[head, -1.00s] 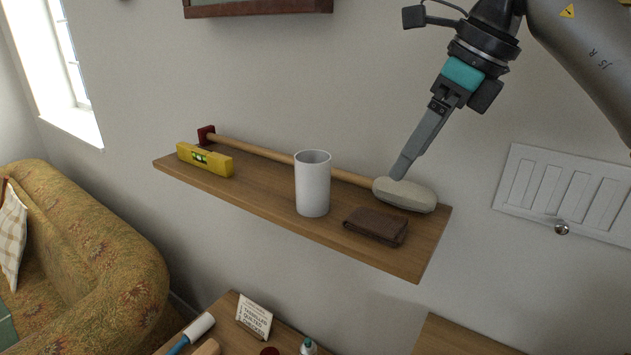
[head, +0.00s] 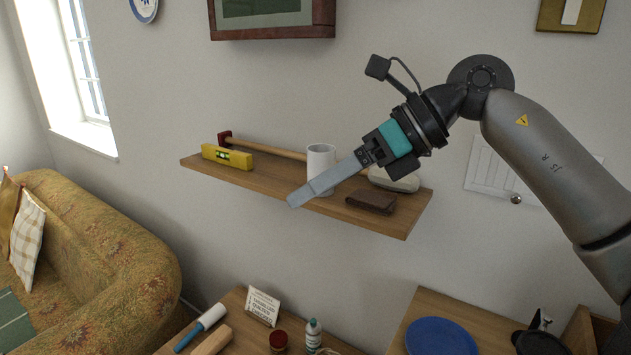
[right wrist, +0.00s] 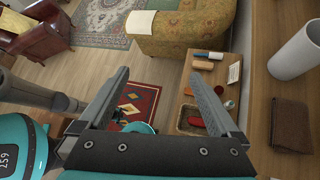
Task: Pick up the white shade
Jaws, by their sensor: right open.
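The white shade (head: 320,160) is a white open-topped cylinder standing upright on the wooden wall shelf. My right gripper (head: 299,200) comes in from the right and hangs in front of the shelf, its fingers crossing the shade's lower right side in the head view. In the right wrist view the shade (right wrist: 296,54) is at the right edge, outside the two parted fingers. The right gripper (right wrist: 160,95) is open and empty. My left gripper does not show.
On the shelf (head: 270,182) are a yellow level (head: 228,157), a long-handled mallet (head: 268,148), a pale rounded block (head: 393,180) and a brown wallet (head: 371,202). A lower table holds a blue plate (head: 440,338) and small items. A patterned sofa (head: 95,245) stands left.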

